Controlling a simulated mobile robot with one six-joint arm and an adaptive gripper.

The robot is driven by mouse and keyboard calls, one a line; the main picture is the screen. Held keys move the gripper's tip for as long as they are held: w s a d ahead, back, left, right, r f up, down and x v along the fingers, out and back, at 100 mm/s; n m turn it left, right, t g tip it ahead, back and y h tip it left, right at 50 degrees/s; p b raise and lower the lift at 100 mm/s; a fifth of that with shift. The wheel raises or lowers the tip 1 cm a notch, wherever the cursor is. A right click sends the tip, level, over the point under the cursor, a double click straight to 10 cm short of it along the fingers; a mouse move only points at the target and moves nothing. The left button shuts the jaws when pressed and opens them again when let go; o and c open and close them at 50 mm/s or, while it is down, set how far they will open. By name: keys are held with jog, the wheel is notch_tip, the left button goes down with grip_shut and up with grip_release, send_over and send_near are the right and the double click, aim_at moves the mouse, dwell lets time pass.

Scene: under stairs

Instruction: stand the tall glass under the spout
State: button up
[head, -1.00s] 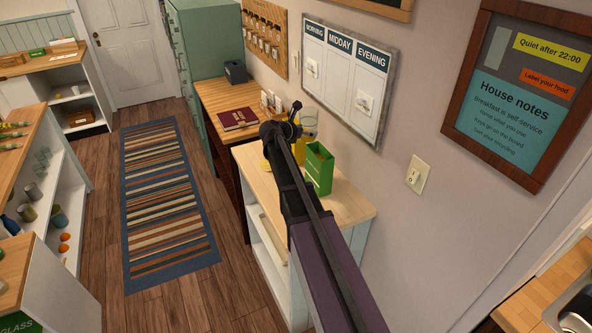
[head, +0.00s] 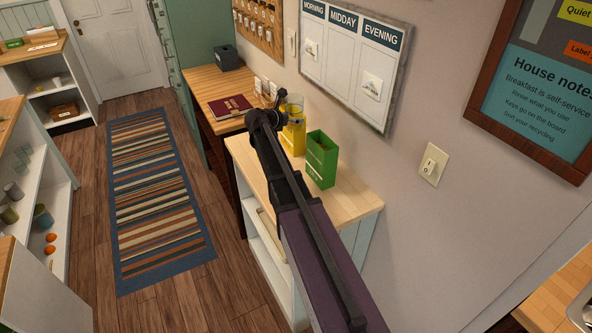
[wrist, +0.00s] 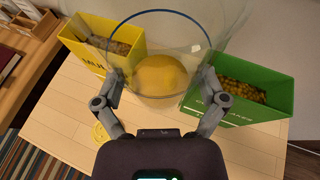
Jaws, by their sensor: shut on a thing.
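The tall glass (wrist: 158,42) is a clear cylinder with a blue-tinted rim, and a yellow round area shows at its bottom. My gripper (wrist: 160,84) is shut on it, one finger on each side. In the head view the glass (head: 294,104) shows partly behind my gripper (head: 279,112), above the counter with the cereal boxes. I cannot tell whether its base touches the counter. I cannot make out a spout in either view.
A yellow box (wrist: 88,42) stands left of the glass and a green box (wrist: 250,88) right of it, both close. A red book (head: 230,106) lies on the desk beyond. The wall is close on the right.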

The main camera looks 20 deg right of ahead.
jog(key=shift+w+f+b, duration=0.35)
jog(key=shift+f+b, duration=0.1)
jog(key=shift+f, duration=0.3)
jog(key=shift+s+d+r, duration=0.1)
jog(key=shift+f, duration=0.2)
jog(key=b, duration=1.4)
send_over(293, 159)
jog(key=s+a, duration=0.2)
jog(key=s, duration=0.3)
jog(key=f, duration=1.4)
jog(key=shift+s+a, duration=0.15)
jog(key=shift+a, duration=0.05)
jog(key=shift+f+b, duration=1.85)
jog(key=shift+b, duration=0.15)
jog(key=shift+f, duration=0.15)
